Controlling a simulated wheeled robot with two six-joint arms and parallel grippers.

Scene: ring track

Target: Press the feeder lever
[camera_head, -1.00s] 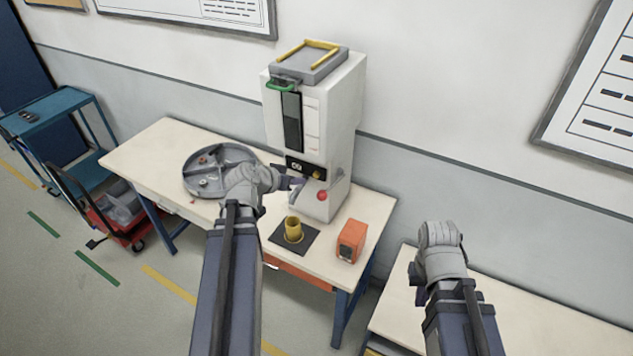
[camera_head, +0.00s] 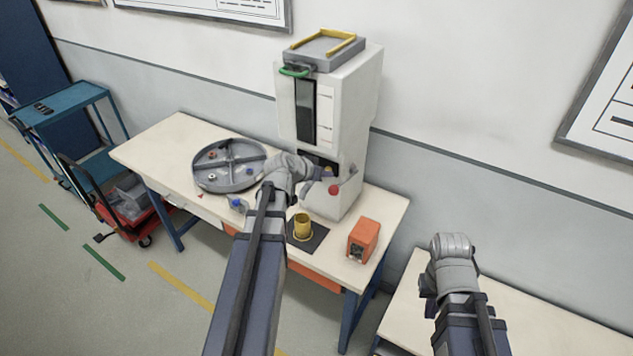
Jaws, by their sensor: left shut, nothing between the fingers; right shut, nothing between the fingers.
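The feeder (camera_head: 350,125) is a tall white machine at the back of the table, with a dark window and a green handle near its top. Its lever ends in a red knob (camera_head: 335,190) low on the front. My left gripper (camera_head: 322,172) is shut and empty at the feeder's lower front, just up and left of the red knob. I cannot tell whether it touches the feeder; my wrist hides part of that front. My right gripper (camera_head: 427,300) is shut and empty, low over the right table, away from the feeder.
A round grey divided tray (camera_head: 229,184) with small parts stands left of my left arm. A blue-topped part (camera_head: 236,203) lies in front of it. A yellow cup (camera_head: 302,226) stands on a dark mat, with an orange box (camera_head: 363,239) to its right.

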